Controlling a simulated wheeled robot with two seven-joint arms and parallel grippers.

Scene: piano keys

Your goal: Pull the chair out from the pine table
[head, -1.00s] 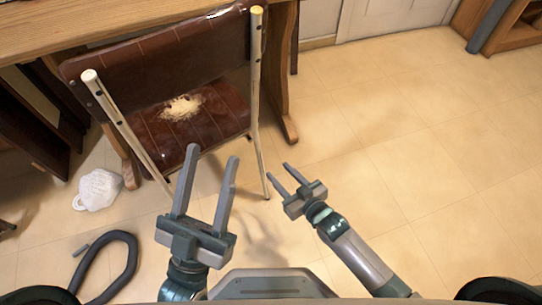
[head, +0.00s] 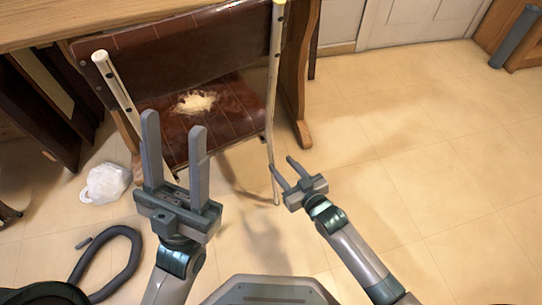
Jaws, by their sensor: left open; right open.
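The chair (head: 235,109) has a dark brown seat and backrest on pale metal posts, with a torn patch on the seat showing light stuffing. It stands in front of me at the pine table (head: 40,22), its backrest facing me. My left gripper (head: 174,140) is open, with its fingers pointing up in front of the chair's left post and seat. Nothing is seen between its fingers. My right gripper (head: 282,168) is open and empty, close to the lower part of the chair's right post. I cannot tell whether it touches the post.
A crumpled white bag (head: 106,184) and a dark curved tube (head: 112,262) lie on the floor at the left. A dark chair or frame stands under the table at far left. The tiled floor (head: 430,170) at the right is clear. A wooden cabinet stands at the far right.

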